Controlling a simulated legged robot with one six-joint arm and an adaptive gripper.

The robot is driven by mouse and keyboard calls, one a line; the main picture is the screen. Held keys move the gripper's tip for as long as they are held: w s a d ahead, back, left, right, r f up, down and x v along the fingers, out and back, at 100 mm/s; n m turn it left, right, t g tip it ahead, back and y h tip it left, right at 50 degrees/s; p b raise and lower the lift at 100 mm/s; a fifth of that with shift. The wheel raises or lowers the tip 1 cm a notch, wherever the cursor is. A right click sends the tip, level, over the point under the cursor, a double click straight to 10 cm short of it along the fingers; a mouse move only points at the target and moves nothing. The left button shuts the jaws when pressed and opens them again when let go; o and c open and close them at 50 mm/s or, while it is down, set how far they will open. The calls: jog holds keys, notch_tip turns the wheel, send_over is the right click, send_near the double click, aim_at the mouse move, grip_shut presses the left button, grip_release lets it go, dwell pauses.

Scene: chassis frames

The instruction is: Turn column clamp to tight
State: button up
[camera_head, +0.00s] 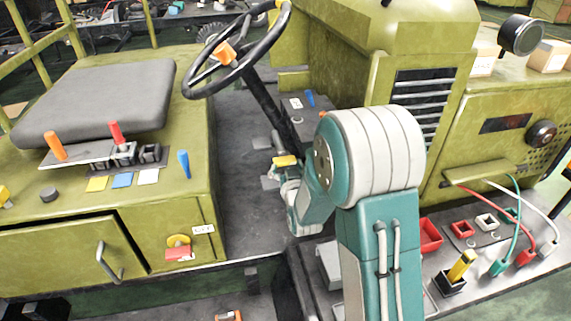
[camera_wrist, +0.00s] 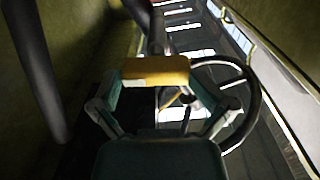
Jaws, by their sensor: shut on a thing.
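The column clamp (camera_head: 285,160) shows as a small yellow lever at the lower part of the dark steering column (camera_head: 265,100). In the wrist view the yellow clamp lever (camera_wrist: 155,70) lies crosswise between my fingertips. My gripper (camera_head: 287,172) reaches it from below, beyond my arm's large teal and white joint. In the wrist view my gripper (camera_wrist: 156,84) has one finger at each end of the yellow piece and is shut on it. The clamp's pivot and any tight marking are hidden or too small to read.
The steering wheel (camera_head: 240,50) stands above the column. A grey seat (camera_head: 100,95) and a lever panel (camera_head: 110,152) are at left. A blue pedal lever (camera_head: 310,99) is near the column. Coloured cables (camera_head: 518,225) and sockets are at right. Open floor (camera_head: 240,190) lies left of my gripper.

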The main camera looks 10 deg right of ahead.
jog(key=shift+w+d+r+m, duration=0.1)
jog(key=shift+w+d+m, duration=0.1)
jog(key=shift+w+m, duration=0.3)
jog(key=m, duration=0.3)
jog(key=shift+s+m, duration=0.1)
jog(key=shift+m, duration=0.3)
jog(key=m, duration=0.4)
jog(key=shift+m, duration=0.3)
jog(key=m, duration=0.4)
jog(key=shift+d, duration=0.15)
jog(key=m, duration=0.4)
jog(key=shift+m, duration=0.3)
jog(key=o, duration=0.7)
jog(key=shift+s+a, duration=0.2)
jog(key=shift+s, duration=1.85)
jog(key=shift+s+a, duration=0.2)
jog(key=shift+s, duration=1.85)
